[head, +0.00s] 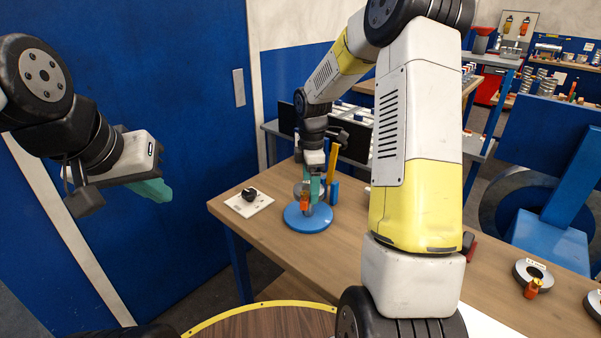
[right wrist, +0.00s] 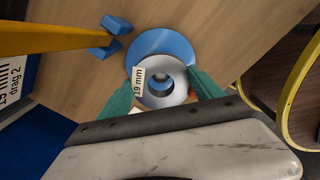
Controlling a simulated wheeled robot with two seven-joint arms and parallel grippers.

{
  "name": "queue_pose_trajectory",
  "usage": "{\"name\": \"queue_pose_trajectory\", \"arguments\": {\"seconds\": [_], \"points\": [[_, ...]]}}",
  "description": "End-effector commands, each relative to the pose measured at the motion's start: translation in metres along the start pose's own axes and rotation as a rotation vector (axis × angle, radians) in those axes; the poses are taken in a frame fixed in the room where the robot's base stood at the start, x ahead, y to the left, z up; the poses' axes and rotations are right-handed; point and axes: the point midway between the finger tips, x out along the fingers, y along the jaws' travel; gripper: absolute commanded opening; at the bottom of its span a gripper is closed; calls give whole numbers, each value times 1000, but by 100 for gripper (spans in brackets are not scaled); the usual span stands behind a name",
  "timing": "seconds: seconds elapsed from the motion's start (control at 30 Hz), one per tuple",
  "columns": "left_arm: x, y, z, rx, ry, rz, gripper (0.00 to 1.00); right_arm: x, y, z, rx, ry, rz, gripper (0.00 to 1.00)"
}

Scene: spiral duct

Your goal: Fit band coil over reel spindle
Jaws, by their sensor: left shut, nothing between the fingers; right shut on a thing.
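The band coil is a grey ring with a "19 mm" tag (right wrist: 149,95) in the right wrist view. My right gripper (right wrist: 164,88) is shut on it, with green fingers at either side. In the head view, my right gripper (head: 314,192) is low over the round blue reel base (head: 308,222), beside a small orange piece (head: 304,203). The base also shows behind the coil in the right wrist view (right wrist: 165,42). Something greyish shows through the coil's hole; I cannot tell whether the spindle is inside it. My left gripper (head: 152,189) is shut and empty, away from the table.
A yellow post (head: 334,158) with a blue foot stands close behind the reel. A white plate with a black knob (head: 249,195) lies to its left. Tagged grey rings (head: 521,268) lie at the table's right. My right arm hides the table's middle.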

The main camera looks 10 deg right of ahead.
Motion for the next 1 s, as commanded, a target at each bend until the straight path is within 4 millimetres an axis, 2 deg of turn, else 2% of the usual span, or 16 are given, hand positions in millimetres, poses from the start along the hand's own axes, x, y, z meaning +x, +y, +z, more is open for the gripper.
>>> {"name": "queue_pose_trajectory", "arguments": {"seconds": [1.0], "points": [[0, 0, 0, 0, 0, 0, 0, 59, 0, 0, -1, -1, 1, 18]]}}
